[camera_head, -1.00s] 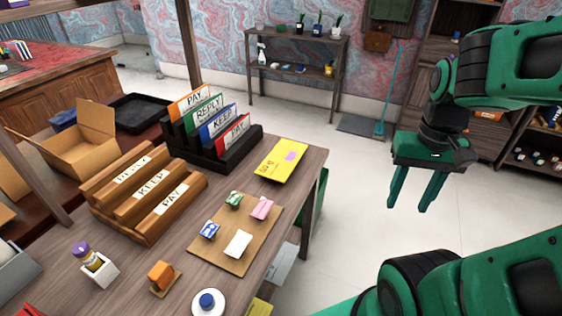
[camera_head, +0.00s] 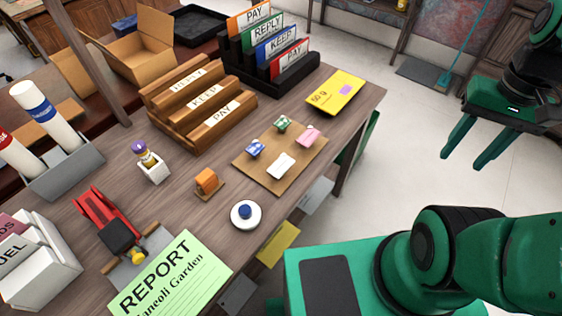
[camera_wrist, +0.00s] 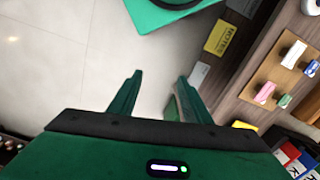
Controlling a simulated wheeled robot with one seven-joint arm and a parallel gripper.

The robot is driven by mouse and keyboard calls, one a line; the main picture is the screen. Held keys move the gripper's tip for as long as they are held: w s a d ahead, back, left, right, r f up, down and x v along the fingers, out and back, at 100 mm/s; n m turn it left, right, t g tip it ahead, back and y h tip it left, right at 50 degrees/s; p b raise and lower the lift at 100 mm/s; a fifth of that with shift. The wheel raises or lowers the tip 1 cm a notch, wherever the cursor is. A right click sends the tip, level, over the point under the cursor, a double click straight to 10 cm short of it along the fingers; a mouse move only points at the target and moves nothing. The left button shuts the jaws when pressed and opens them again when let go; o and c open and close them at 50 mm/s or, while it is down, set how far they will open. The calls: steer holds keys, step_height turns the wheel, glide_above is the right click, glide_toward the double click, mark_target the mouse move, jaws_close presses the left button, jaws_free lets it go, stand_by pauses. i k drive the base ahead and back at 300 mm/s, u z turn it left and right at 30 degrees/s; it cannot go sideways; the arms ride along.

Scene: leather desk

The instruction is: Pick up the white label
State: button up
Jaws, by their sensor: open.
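The white label (camera_head: 281,165) lies on a brown board (camera_head: 268,178) near the desk's right edge. Beside it on the board are a blue label (camera_head: 255,149), a green label (camera_head: 282,124) and a pink label (camera_head: 307,136). In the wrist view the white label (camera_wrist: 294,54) shows at the upper right. My gripper (camera_head: 465,158) is open and empty, off the desk to the right of the board. Its two fingers also show in the wrist view (camera_wrist: 157,90), with floor between them.
A wooden sorter (camera_head: 198,105) is left. An orange block (camera_head: 207,182) and a round white item (camera_head: 245,214) are nearer. Open floor (camera_head: 400,125) lies between desk and gripper.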

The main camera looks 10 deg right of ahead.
mark_target(279, 167)
steer(key=z, duration=0.3)
steer(key=k, duration=0.85)
steer(key=u, duration=0.6)
